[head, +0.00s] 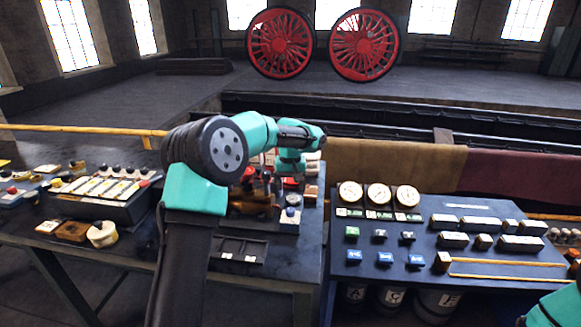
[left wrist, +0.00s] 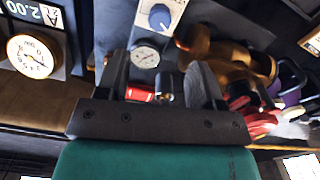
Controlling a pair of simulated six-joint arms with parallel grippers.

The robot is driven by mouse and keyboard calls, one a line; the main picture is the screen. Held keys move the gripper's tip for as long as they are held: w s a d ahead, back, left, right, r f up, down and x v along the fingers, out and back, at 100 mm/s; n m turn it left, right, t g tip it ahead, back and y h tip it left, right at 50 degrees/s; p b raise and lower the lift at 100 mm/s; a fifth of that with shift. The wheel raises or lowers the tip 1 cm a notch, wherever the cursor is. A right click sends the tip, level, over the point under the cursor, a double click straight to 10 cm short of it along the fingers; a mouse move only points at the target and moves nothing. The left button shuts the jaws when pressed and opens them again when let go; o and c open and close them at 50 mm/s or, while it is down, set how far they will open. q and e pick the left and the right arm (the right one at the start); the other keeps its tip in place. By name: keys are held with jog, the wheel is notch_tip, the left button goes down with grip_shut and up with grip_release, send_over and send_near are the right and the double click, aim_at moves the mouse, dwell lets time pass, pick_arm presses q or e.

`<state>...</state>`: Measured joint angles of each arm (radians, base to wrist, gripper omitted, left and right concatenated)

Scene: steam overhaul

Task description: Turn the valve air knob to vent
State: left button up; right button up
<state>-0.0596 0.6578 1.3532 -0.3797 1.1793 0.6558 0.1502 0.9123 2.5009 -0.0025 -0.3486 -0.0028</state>
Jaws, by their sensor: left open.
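A blue knob (head: 293,200) sits on a small pale-faced box on the left table, just beyond my left arm in the head view. In the left wrist view the blue knob (left wrist: 160,17) shows at the top, with a white pointer line and printed marks on its plate. A small round gauge (left wrist: 145,55) is beside that plate. My left gripper (left wrist: 162,72) is open, its two dark fingers apart. The knob is beyond the fingertips, and no contact shows. The right gripper is out of view; only a teal part of my right arm shows at the lower right.
Brass-coloured fittings (left wrist: 222,58) and red parts crowd close to the left fingers. A dark tray (head: 238,250) lies at the table's front. A panel with three gauges (head: 379,194) and several blocks stands right. A switch box (head: 105,190) stands left.

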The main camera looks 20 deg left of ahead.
pick_arm(q)
notch_tip(320, 180, up, 7)
dwell(0.3)
jog(key=shift+f, duration=0.15)
